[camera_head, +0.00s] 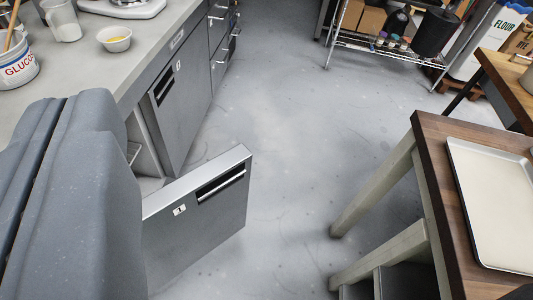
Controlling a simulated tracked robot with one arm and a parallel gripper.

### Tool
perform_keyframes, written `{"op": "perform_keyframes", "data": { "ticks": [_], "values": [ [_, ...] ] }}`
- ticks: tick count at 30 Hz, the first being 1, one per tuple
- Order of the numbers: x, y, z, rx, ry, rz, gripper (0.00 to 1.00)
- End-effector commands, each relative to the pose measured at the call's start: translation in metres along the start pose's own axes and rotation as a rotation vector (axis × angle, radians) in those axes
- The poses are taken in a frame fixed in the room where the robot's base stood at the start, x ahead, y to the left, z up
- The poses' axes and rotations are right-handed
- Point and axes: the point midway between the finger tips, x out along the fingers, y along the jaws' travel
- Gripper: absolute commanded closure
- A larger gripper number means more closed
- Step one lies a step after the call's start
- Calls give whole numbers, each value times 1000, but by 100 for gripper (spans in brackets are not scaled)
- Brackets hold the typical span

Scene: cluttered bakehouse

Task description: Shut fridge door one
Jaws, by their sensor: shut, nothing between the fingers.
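Fridge door one (205,225) is a grey steel door with a small label marked 1 and a dark recessed handle near its top edge. It stands open, swung out from the counter into the aisle. Part of the fridge opening (147,150) shows behind it, with a bit of wire shelf inside. A large blue-grey part of my arm fills the left side and hides the door's left end and much of the opening. My gripper's fingers do not show in this view.
A closed fridge door (182,100) and drawers (220,45) line the counter (150,55), which holds a bowl (114,39), jug and tub. A wooden-topped table (432,150) with a tray (495,200) stands at right. A wire rack (370,45) is behind. The floor (290,140) between is clear.

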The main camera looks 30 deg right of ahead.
Motion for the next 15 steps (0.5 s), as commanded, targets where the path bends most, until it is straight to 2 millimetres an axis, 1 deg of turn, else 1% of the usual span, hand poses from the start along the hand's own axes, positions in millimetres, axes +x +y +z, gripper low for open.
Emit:
{"op": "perform_keyframes", "data": {
  "ticks": [1, 2, 3, 5, 6, 8, 9, 11, 15],
  "values": [
    [22, 15, 5, -13, -2, 33, 100],
    [34, 28, 6, -22, 8, 54, 100],
    [51, 40, 10, -36, 14, 82, 100],
    [79, 58, 16, -62, 29, 122, 100],
    [96, 69, 20, -81, 42, 146, 100],
    [123, 85, 29, -112, 54, 176, 100],
    [138, 96, 35, -132, 63, 192, 100],
    [163, 112, 46, -161, 76, 210, 100],
    [214, 147, 79, -229, 100, 229, 100]
  ]
}}
